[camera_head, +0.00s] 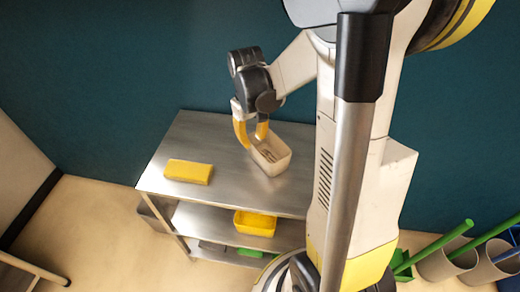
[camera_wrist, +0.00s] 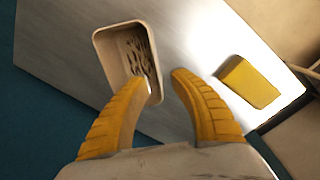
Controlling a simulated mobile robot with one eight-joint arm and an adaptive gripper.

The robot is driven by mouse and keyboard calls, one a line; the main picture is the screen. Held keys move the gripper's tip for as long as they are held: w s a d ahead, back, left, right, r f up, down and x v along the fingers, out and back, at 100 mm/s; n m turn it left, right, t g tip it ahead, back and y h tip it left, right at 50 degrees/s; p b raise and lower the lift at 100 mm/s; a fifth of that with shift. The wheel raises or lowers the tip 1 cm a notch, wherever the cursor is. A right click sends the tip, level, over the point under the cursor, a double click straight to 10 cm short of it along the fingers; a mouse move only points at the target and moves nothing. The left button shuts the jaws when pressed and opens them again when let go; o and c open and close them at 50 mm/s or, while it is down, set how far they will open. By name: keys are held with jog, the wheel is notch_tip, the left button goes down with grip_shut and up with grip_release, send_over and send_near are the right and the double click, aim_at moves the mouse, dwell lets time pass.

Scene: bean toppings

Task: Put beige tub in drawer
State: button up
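The beige tub (camera_head: 283,163) stands on the metal table, with dark bean-like pieces inside. It also shows in the wrist view (camera_wrist: 101,56), at the upper left. My gripper (camera_head: 250,144) is open at the tub's left end, with its yellow fingers pointing down. In the wrist view, my fingertips (camera_wrist: 161,78) are apart, on either side of one tub wall: one finger overlaps the tub's opening, the other is outside. I cannot tell whether they touch it. A grey box-like part (camera_head: 157,214) juts out below the table's left end; I cannot tell whether it is the drawer.
A yellow block (camera_head: 188,171) lies on the tabletop (camera_head: 200,138), left of the tub. A yellow tub (camera_head: 255,223) and a green item (camera_head: 249,253) are on the shelves below. Bins with green handles (camera_head: 437,264) stand at the right. The tabletop's front middle is clear.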

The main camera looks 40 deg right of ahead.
aim_at(256, 157)
jog(key=f+b, duration=0.1)
jog(key=f, duration=0.1)
jog(key=f+b, duration=0.1)
jog(key=f, duration=0.2)
jog(key=d+f+b, duration=0.1)
jog(key=f, duration=0.1)
jog(key=shift+s+f, duration=0.15)
jog(key=shift+f, duration=0.05)
jog(key=shift+r, duration=0.1)
jog(key=shift+a, duration=0.1)
grip_shut()
